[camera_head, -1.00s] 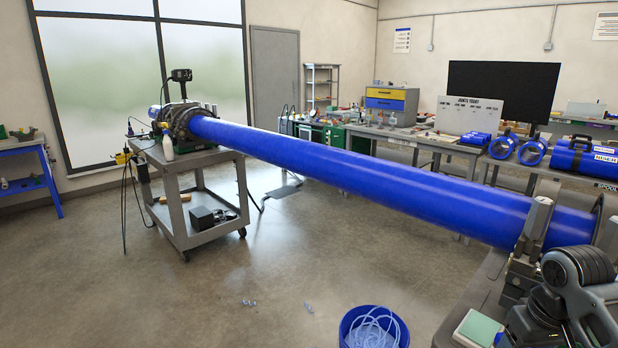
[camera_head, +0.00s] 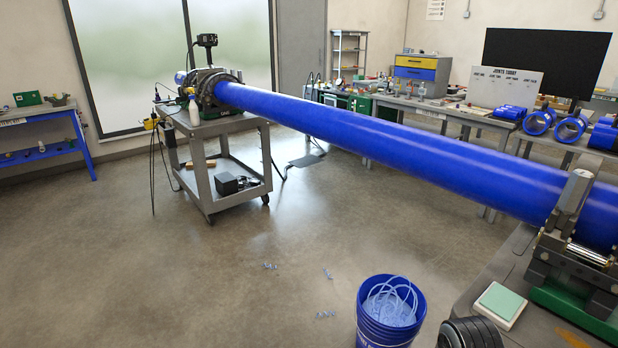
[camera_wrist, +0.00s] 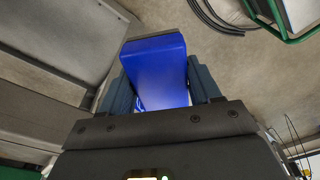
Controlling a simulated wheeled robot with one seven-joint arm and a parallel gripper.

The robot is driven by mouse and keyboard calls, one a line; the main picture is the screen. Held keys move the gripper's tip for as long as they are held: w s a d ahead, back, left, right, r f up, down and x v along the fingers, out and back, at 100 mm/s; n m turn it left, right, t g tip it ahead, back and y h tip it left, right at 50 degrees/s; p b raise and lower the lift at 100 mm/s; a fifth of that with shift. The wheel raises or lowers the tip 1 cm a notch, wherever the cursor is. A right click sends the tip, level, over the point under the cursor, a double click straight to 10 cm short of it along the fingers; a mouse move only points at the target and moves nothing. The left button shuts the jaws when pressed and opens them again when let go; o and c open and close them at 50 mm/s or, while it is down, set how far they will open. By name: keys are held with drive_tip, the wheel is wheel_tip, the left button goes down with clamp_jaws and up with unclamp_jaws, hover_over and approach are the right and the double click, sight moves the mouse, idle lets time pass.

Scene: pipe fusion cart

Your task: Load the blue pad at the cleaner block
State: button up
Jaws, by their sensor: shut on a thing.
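A blue pad (camera_wrist: 158,75) fills the middle of the wrist view, a block with a smooth flat face. My gripper (camera_wrist: 160,88) is shut on it, one dark finger along each side. A small white block with a pale green top (camera_head: 500,305), which looks like the cleaner block, sits on the grey bench at the lower right of the head view. My gripper and the pad do not show in the head view; only a dark ribbed part of my arm shows at its bottom edge. In the wrist view the pad is apart from any block.
A long blue pipe (camera_head: 400,150) runs from the cart (camera_head: 215,160) to a clamp (camera_head: 572,215) beside the white block. A blue bucket (camera_head: 390,315) with coiled shavings stands on the floor left of the bench. A few shavings lie nearby.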

drive_tip(key=shift+s+a+f, duration=0.25)
drive_tip(key=shift+a+f, duration=0.05)
drive_tip(key=shift+a, duration=0.15)
drive_tip(key=shift+s+a+f, duration=0.2)
drive_tip(key=shift+a+f, duration=0.1)
drive_tip(key=shift+a, duration=0.15)
